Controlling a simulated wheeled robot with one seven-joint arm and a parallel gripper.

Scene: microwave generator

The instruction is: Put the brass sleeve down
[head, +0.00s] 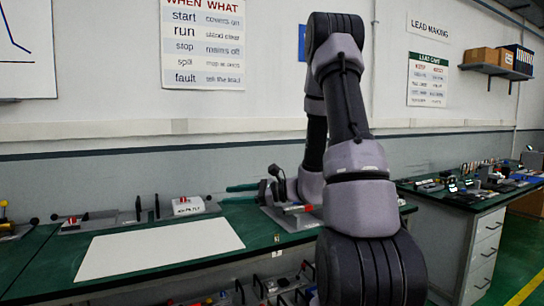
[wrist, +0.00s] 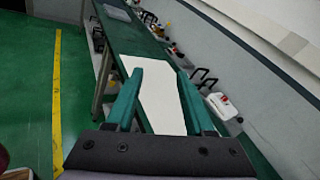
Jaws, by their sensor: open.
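My gripper (head: 226,195) is above the green bench, its teal fingers pointing left in the head view. In the wrist view my gripper (wrist: 160,74) has its two fingers well apart, with nothing held between them. I cannot make out the brass sleeve for certain in either view. A tiny pale brownish item (head: 277,237) shows at the bench's front edge below my arm, too small to identify.
A white sheet (head: 158,248) lies on the green bench (head: 28,262). A white box with a red top (head: 188,206) and lever devices (head: 73,223) stand along the back. A second bench with clutter (head: 468,190) is at right. My arm hides part of the bench.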

